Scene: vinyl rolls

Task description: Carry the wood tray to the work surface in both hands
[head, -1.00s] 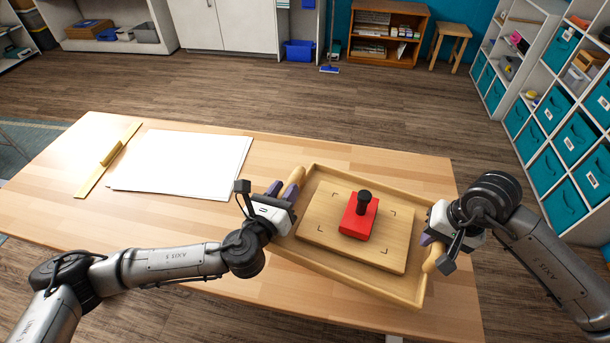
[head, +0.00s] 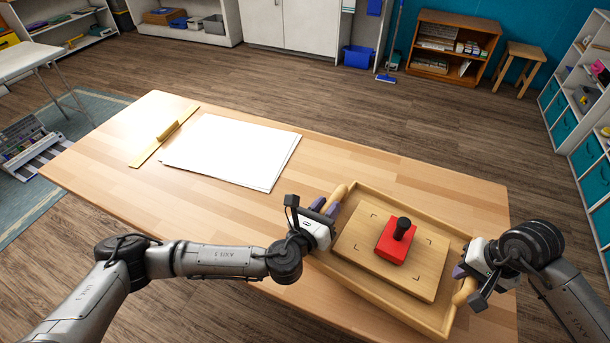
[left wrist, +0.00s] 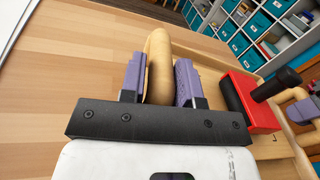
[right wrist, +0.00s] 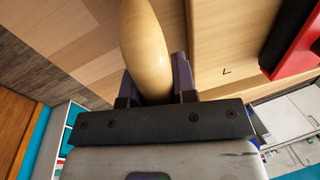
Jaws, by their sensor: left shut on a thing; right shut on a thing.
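The wood tray (head: 337,268) is at the right part of the work surface (head: 240,222), turned at an angle to it. In the head view I cannot tell whether it rests on the surface or is just above it. On its floor lies a wooden board with corner marks (head: 361,238), and on that a red block with a black knob (head: 396,241). My left gripper (head: 329,208) is shut on the tray's left handle (left wrist: 159,62). My right gripper (head: 462,277) is shut on the tray's right handle (right wrist: 146,42).
White sheets (head: 233,150) and a wooden strip with a raised grip (head: 165,136) lie on the left part of the surface. The surface between the sheets and the tray is clear. Shelves with teal bins (head: 577,130) stand at the right.

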